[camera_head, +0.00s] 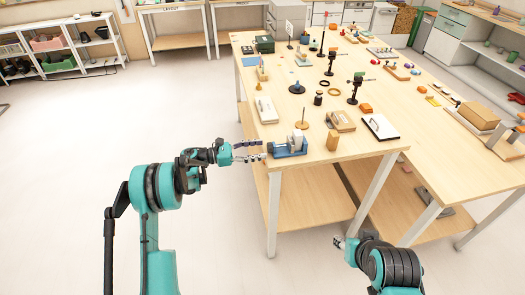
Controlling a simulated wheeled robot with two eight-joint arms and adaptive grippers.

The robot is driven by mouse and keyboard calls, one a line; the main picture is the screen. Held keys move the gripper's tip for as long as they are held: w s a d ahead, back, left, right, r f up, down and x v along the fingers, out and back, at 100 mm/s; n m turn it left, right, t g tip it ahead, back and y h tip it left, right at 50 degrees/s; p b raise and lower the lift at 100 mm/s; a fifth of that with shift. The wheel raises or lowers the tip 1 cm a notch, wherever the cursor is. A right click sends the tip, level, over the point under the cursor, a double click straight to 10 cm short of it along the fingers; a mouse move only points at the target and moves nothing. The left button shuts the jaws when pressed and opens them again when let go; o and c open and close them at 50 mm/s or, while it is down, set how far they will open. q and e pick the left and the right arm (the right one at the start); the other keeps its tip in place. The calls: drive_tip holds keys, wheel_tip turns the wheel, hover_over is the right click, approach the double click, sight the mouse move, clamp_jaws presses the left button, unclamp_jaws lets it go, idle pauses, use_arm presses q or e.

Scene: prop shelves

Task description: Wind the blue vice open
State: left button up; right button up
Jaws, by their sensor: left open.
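The blue vice (288,147) stands at the near left corner of the wooden table, with a grey part on top of its blue body. My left gripper (262,151) is open just left of the vice, its fingers pointing right toward the vice's left end. The picture is too small to tell whether the fingers touch it, and the vice's handle and jaw gap cannot be made out. My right gripper (340,241) shows low in the picture, in front of the table and below its top. Its fingers are too small to read.
The wooden table (385,150) carries many small things. A white box (265,109), a wooden block (333,140) and a white board with a dark handle (380,127) are near the vice. Open floor (60,190) lies left of the table. Shelves stand behind.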

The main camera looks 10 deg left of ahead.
use_arm(q)
drive_tip(key=shift+x, duration=1.15)
drive_tip(key=shift+c, duration=0.3)
drive_tip(key=c, duration=1.1)
drive_tip(key=shift+n, duration=0.3)
drive_tip(key=n+b, duration=0.1)
drive_tip(key=n, duration=0.1)
drive_tip(key=shift+n, duration=2.2)
drive_tip(key=shift+b, duration=0.3)
